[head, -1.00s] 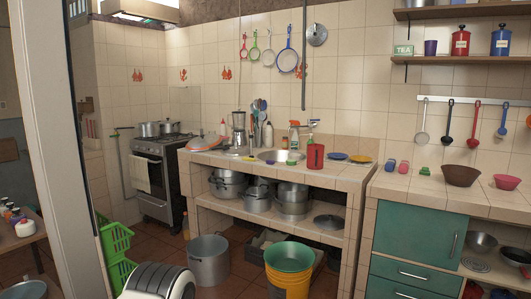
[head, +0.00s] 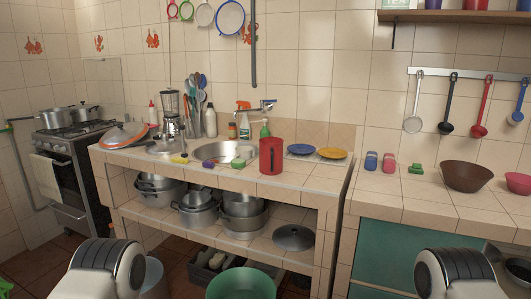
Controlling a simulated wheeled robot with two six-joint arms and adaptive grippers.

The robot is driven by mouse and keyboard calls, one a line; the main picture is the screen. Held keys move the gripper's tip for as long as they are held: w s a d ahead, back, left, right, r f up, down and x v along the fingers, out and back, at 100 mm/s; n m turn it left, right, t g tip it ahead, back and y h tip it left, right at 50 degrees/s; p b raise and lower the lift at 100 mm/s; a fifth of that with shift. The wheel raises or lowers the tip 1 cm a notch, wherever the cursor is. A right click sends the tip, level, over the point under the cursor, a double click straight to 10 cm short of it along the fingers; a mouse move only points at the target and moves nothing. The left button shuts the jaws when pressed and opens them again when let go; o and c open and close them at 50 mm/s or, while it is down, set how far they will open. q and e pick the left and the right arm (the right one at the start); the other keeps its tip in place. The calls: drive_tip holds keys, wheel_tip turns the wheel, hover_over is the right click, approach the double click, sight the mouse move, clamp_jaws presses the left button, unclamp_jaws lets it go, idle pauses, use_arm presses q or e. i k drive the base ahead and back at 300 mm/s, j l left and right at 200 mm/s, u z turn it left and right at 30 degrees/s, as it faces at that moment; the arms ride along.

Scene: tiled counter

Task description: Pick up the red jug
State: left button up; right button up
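The red jug (head: 271,157) stands upright on the tiled counter (head: 315,176), near its front edge and just right of the sink. Its handle side faces roughly toward me. Parts of my two arms show at the bottom left and bottom right of the head view, well below and in front of the counter. Neither gripper's fingers are in the picture. Nothing is touching the jug.
A green bucket (head: 240,284) stands on the floor before the counter.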

sight(270, 148)
drive_tip(key=i+j+u, duration=0.2)
drive_tip(key=i+u, duration=0.3)
drive_tip(key=i, duration=0.15)
drive_tip(key=i+u, duration=0.45)
drive_tip(key=i, duration=0.15)
drive_tip(key=i+j+z, duration=0.7)
drive_tip(key=j+z, duration=0.15)
drive_tip(key=j, duration=0.15)
drive_tip(key=i+j+z, duration=0.3)
drive_tip(key=k+j, duration=0.1)
